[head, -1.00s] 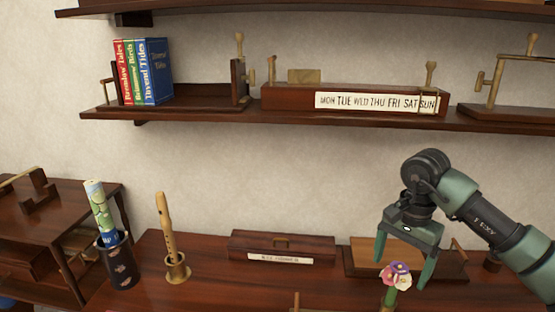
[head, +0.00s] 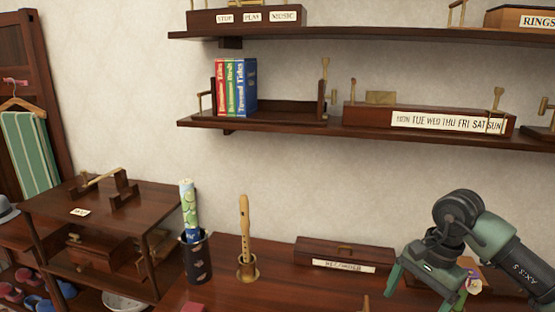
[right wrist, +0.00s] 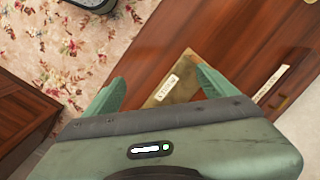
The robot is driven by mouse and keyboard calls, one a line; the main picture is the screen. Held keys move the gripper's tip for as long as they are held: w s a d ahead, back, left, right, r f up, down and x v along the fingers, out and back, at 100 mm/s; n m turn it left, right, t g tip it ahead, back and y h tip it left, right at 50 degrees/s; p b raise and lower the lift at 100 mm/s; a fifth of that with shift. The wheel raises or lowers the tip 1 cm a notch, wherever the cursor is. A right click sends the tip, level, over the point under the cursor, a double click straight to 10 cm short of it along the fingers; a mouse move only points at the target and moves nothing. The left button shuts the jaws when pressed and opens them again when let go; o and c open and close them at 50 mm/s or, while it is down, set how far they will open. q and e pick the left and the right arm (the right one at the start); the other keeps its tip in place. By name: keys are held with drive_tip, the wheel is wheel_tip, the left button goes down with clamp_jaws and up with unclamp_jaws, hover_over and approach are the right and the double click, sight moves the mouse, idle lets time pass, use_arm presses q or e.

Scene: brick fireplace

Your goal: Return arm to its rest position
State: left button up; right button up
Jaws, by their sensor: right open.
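My right gripper (head: 430,285) is at the lower right of the head view, on a green arm that comes in from the right edge. Its two green fingers are spread apart. In the right wrist view, the gap between the fingers (right wrist: 158,88) is empty, with a brown wooden surface and a labelled tan panel (right wrist: 172,80) beyond it. My left gripper is in neither view.
The desk bears a recorder (head: 244,230) on a stand, a dark holder (head: 197,262) with a rolled map, and a labelled box (head: 345,254). Flowers (head: 474,281) show partly behind my right gripper. A shelf (head: 290,124) with books hangs above. Patterned floor (right wrist: 60,40) shows in the wrist view.

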drive_tip(key=s+a+m+y, duration=0.25)
drive_tip(key=a+y, duration=0.65)
drive_tip(key=a, duration=1.2)
drive_tip(key=s+a+r+m+t+y, duration=0.1)
drive_tip(key=a+r+m+t+y, duration=0.5)
drive_tip(key=r+m+y, duration=0.4)
drive_tip(key=w+d+r+m+t+h, duration=0.3)
drive_tip(key=d+r+m+t+h, duration=0.1)
drive_tip(key=m+t, duration=0.75)
drive_tip(key=w+d+f+m+t+h, duration=0.2)
drive_tip(key=d+f+m+h, duration=0.65)
drive_tip(key=m, duration=0.85)
drive_tip(key=s+d+f+m+g+h, duration=0.35)
drive_tip(key=d+f+m+h, duration=0.25)
drive_tip(key=f+m+h, duration=0.25)
drive_tip(key=s+d+f+m+g, duration=0.1)
drive_tip(key=s+f+m+g, duration=0.45)
drive_tip(key=s+f, duration=0.5)
drive_tip(key=s+d+f+m+g, duration=0.1)
drive_tip(key=s+f+m+g, duration=0.45)
drive_tip(key=s, duration=0.75)
wheel_tip(320, 180, down, 27)
drive_tip(key=s+n+g, duration=0.2)
drive_tip(key=g, duration=0.1)
drive_tip(key=s+d+f+g, duration=0.1)
drive_tip(key=s+d+f, duration=0.1)
drive_tip(key=s+f, duration=1.5)
drive_tip(key=shift+d+f, duration=0.15)
drive_tip(key=shift+f, duration=0.1)
